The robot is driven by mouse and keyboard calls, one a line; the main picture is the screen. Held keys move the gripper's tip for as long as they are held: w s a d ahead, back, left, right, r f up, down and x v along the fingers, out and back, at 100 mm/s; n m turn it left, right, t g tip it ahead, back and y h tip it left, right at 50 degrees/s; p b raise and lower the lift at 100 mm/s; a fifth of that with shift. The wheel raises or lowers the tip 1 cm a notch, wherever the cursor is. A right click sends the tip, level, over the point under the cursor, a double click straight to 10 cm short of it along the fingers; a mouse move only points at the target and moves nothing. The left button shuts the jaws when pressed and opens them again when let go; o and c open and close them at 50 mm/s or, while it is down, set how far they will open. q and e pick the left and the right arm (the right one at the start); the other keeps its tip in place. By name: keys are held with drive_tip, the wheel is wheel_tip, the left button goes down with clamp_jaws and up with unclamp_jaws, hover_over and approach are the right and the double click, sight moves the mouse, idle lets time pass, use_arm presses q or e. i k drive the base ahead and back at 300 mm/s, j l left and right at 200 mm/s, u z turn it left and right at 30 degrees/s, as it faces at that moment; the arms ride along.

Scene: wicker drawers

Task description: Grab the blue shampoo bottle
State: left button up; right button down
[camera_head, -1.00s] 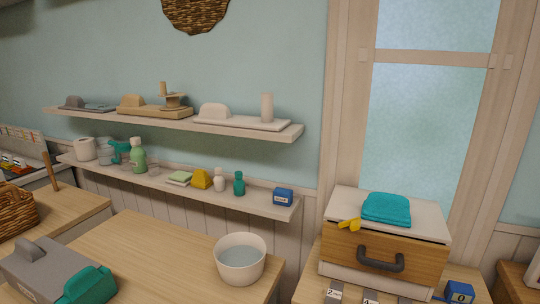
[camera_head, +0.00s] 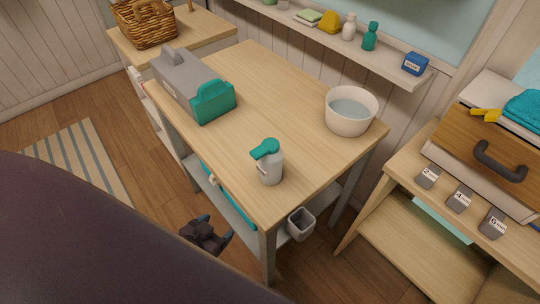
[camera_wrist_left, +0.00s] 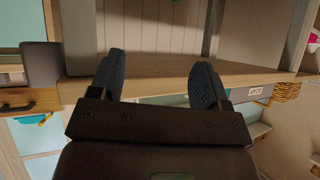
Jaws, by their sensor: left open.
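No bottle is plainly blue or readable as shampoo. A small teal bottle (camera_head: 370,37) stands on the wall shelf beside a white bottle (camera_head: 349,28). A larger grey bottle with a teal top (camera_head: 268,164) stands upright near the front corner of the wooden table. My left gripper (camera_head: 222,238) is low, in front of the table's long side and well below the tabletop. In the left wrist view its two dark blue fingers (camera_wrist_left: 158,76) are apart with nothing between them. My right gripper is not in view.
The table (camera_head: 262,84) also holds a grey and teal caddy (camera_head: 192,84) and a white bowl of water (camera_head: 351,111). A grey bin (camera_head: 300,223) is under the tabletop. A drawer box (camera_head: 497,160) stands on the right. The table's middle is clear.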

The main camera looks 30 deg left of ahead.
sight(270, 167)
drive_tip(key=i+u, duration=0.1)
drive_tip(key=u, duration=0.3)
drive_tip(key=l+u, duration=0.1)
drive_tip(key=u, duration=0.3)
drive_tip(key=i+l+u, duration=0.1)
drive_tip(key=u, duration=0.3)
drive_tip(key=l+u, duration=0.15)
drive_tip(key=u, duration=0.25)
drive_tip(key=i, duration=0.05)
